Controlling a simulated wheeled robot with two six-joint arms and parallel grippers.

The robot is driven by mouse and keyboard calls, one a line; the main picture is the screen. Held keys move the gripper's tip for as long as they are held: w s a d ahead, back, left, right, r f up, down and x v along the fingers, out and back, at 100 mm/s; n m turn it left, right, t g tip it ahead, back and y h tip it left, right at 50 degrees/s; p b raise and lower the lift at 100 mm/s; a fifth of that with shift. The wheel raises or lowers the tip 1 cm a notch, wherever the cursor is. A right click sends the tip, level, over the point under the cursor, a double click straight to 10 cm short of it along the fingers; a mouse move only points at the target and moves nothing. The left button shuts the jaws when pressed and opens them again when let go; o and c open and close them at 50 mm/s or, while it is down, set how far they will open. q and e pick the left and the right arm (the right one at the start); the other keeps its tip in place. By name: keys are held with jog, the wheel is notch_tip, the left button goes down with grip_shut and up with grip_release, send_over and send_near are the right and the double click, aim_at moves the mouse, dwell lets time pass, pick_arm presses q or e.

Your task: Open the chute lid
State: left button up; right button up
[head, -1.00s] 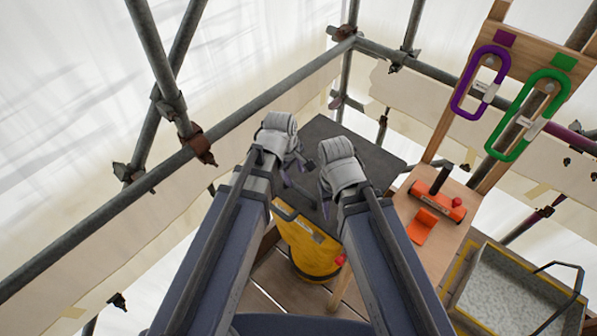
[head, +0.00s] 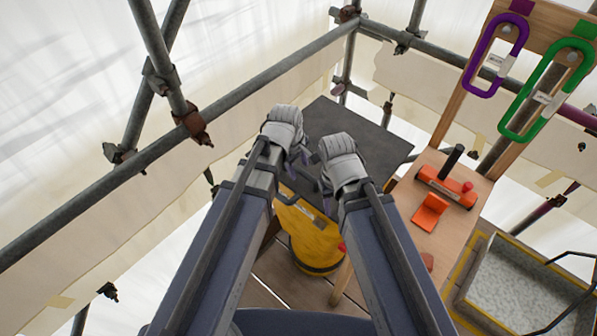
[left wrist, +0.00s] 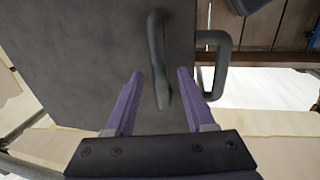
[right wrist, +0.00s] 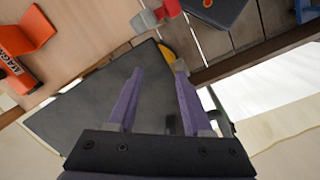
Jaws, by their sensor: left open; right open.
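The chute lid is a dark grey flat panel (head: 365,140) beyond my grippers in the head view. It fills much of the left wrist view (left wrist: 80,60) and shows in the right wrist view (right wrist: 85,110). A dark bar handle (left wrist: 157,50) stands on it in the left wrist view. My left gripper (left wrist: 158,76) is open, with the handle's end between its fingers and no visible grip. My right gripper (right wrist: 159,70) is open and empty, in front of the lid. In the head view both grippers hide the lid's near-left edge.
A yellow container (head: 315,245) stands below my arms. At right are a wooden bench with an orange tool (head: 447,188) and orange bracket (head: 430,212), purple (head: 495,55) and green (head: 547,90) carabiners, and a grey tray (head: 485,290). Scaffold tubes (head: 230,110) run along the left.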

pick_arm(q)
grip_shut()
dwell(0.5)
dwell(1.0)
